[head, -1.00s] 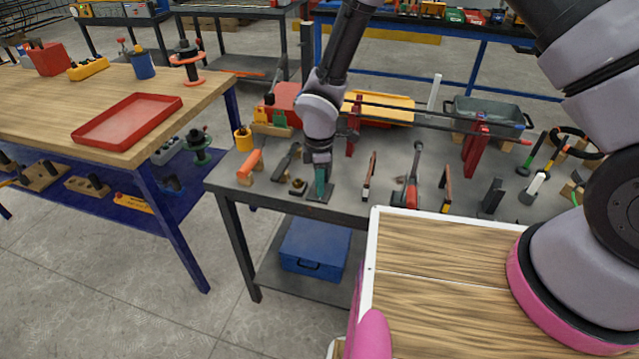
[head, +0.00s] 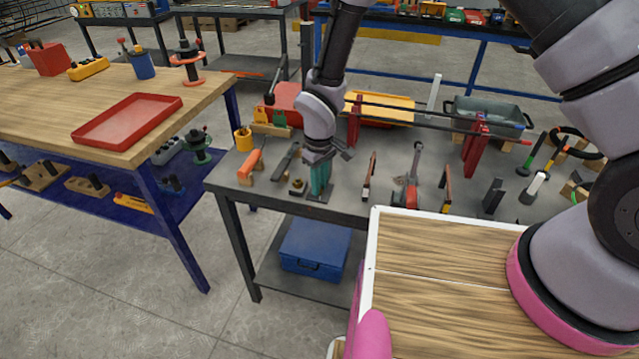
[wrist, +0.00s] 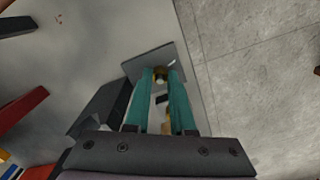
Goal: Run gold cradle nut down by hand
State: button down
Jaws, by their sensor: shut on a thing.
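My gripper (head: 319,192) points down at the front left of the grey bench, its teal fingers just above a small dark plate (head: 325,199). In the wrist view the gripper (wrist: 162,74) is shut on the gold nut (wrist: 161,76), which shows as a small gold piece between the fingertips. The grey plate (wrist: 148,58) lies right under it. The fingers hide most of the nut and whatever holds it, so I cannot tell how far down it sits. In the head view the nut is hidden by the fingers.
A brass-topped dark piece (head: 297,187) stands close left of my gripper, with an orange-handled tool (head: 250,165) beyond. A dark block (wrist: 101,108) is beside the fingers. Several tools stand to the right. The bench's front edge (head: 283,203) is close.

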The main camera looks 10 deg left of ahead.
jog(key=shift+m, duration=1.6)
jog(key=c, duration=0.8)
grip_release()
jog(key=shift+o, duration=0.2)
notch_tip(320, 180, up, 11)
